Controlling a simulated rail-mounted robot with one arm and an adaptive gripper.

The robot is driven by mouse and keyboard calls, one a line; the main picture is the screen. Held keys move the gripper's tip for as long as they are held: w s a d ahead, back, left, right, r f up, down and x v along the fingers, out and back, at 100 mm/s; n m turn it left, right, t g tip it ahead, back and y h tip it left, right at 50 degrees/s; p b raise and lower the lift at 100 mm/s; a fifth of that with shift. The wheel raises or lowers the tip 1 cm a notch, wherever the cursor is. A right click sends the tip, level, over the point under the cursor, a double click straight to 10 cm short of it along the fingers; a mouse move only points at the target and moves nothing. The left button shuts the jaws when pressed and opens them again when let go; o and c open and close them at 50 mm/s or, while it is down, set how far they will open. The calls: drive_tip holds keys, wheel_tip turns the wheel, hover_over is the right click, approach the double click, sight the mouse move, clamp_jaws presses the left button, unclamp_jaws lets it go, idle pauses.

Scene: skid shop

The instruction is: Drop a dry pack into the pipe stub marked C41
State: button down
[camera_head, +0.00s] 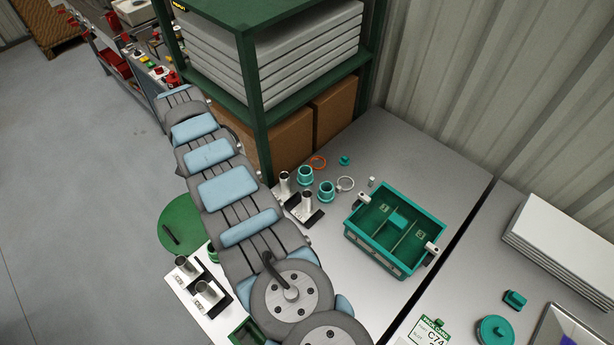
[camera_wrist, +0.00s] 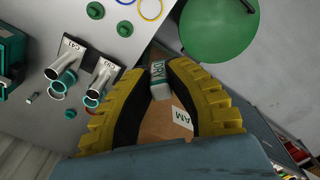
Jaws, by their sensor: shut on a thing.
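The pack is held between the fingertips in the wrist view. Two metal pipe stubs on black label bases stand to the left, clear of the pack. The label of one stub (camera_wrist: 77,52) seems to read C41; the label of the other stub (camera_wrist: 104,74) is too small to read surely. In the head view my arm hides the gripper and pack. Stubs show there in two pairs, one behind (camera_head: 307,202) and one in front (camera_head: 183,264).
A teal divided bin (camera_head: 352,238) stands right of the rear stubs. A green shelf post (camera_head: 254,110) rises close to my arm. A green disc (camera_head: 178,222) is at left.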

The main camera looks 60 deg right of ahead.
drive_tip(key=shift+d, duration=0.15)
drive_tip(key=shift+s+d+f, duration=0.1)
drive_tip(key=shift+s+d, duration=0.05)
drive_tip(key=shift+s, duration=0.15)
drive_tip(key=shift+s+d+f+m, duration=0.1)
drive_tip(key=shift+s+d+m, duration=0.1)
drive_tip(key=shift+d+m, duration=0.1)
drive_tip(key=shift+s+d+f, duration=0.1)
drive_tip(key=shift+s+d, duration=0.05)
drive_tip(key=shift+d, duration=0.05)
drive_tip(key=shift+s+d, duration=0.1)
drive_tip(key=shift+d, duration=0.15)
drive_tip(key=shift+s+d+f+p, duration=0.25)
drive_tip(key=shift+s+d+p, duration=0.1)
drive_tip(key=shift+s, duration=0.25)
drive_tip(key=shift+d+m, duration=0.2)
drive_tip(key=shift+m, duration=0.1)
drive_tip(key=shift+s+d+f, duration=0.15)
drive_tip(key=shift+s+d, duration=0.05)
drive_tip(key=shift+d, duration=0.05)
